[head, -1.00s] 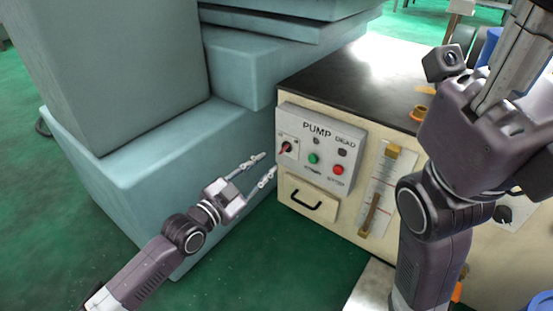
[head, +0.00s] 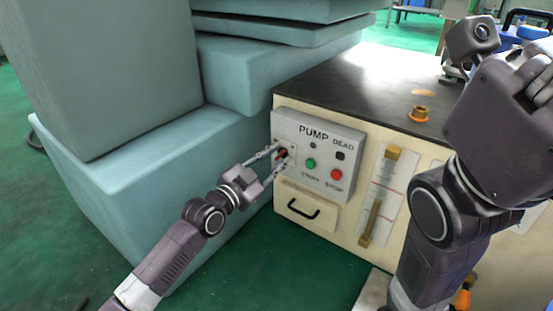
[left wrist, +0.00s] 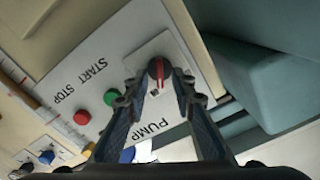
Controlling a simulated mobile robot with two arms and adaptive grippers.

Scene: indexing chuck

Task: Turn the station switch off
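The station switch (head: 282,153) is a small dark rotary knob with a red stripe, on a pale plate at the left end of the grey PUMP panel (head: 325,133). In the left wrist view the knob (left wrist: 159,71) shows its red stripe nearly upright in the picture. My left gripper (head: 281,152) is at the switch, its two fingers apart, one on each side of the knob. The fingertips (left wrist: 159,80) look close to the knob; I cannot tell if they touch. My right gripper is largely cut off at the right edge, its fingers unclear.
A green START button (head: 310,163) and a red STOP button (head: 336,174) sit right of the switch. A drawer (head: 304,212) with a black handle is below. Large blue-green blocks (head: 130,170) stand close on the left. A gauge (head: 380,195) is to the right.

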